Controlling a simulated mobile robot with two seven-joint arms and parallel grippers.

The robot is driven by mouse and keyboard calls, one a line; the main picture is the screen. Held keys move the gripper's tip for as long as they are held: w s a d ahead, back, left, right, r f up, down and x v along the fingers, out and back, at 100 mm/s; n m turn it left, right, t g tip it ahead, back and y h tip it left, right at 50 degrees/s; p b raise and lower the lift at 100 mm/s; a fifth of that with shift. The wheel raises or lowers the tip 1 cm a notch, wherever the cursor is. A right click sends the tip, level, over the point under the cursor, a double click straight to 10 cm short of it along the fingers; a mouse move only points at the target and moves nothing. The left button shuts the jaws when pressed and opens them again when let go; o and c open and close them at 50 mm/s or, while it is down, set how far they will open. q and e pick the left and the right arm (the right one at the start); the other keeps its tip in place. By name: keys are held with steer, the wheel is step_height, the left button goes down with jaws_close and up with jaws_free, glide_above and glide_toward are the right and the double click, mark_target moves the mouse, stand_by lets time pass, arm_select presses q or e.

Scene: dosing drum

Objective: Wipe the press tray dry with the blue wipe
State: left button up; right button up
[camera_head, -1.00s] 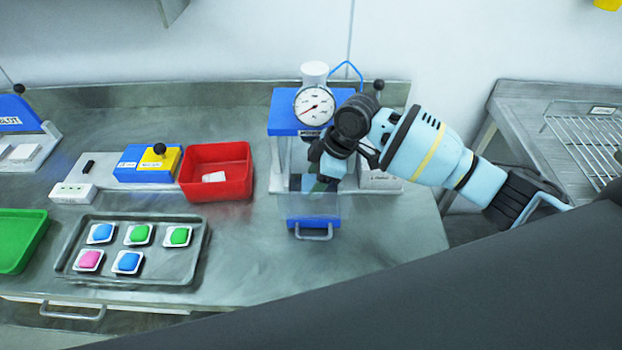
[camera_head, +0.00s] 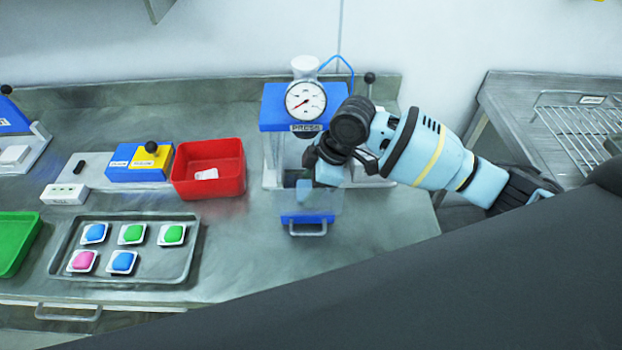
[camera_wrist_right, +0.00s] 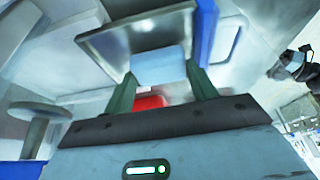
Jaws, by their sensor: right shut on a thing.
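The press (camera_head: 300,122) stands at the back middle of the bench, with a round gauge, a blue head and a clear guard in front. My right gripper (camera_head: 305,186) is inside the press area, below the blue head, and its wrist hides part of the press. It is shut on the pale blue wipe (camera_head: 304,194). In the right wrist view the wipe (camera_wrist_right: 163,66) shows between the two green fingers, in front of a square grey metal plate (camera_wrist_right: 110,42). The press tray's surface is mostly hidden, and I cannot tell whether the wipe touches it. My left gripper is not in view.
A red bin (camera_head: 209,183) stands just left of the press. A metal tray (camera_head: 172,267) with several coloured pads lies front left, beside a green tray (camera_head: 14,258). A blue and yellow box (camera_head: 140,162) is behind. A wire rack (camera_head: 580,130) stands right.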

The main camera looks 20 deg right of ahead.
steer(key=shift+f, duration=0.85)
stand_by(1.8)
steer(key=o, duration=0.9)
steer(key=shift+r, duration=0.1)
steer(key=shift+r, duration=0.4)
steer(key=c, duration=0.8)
steer(key=shift+d+f, duration=0.15)
steer(key=shift+s+d, duration=0.3)
steer(key=shift+d, duration=0.6)
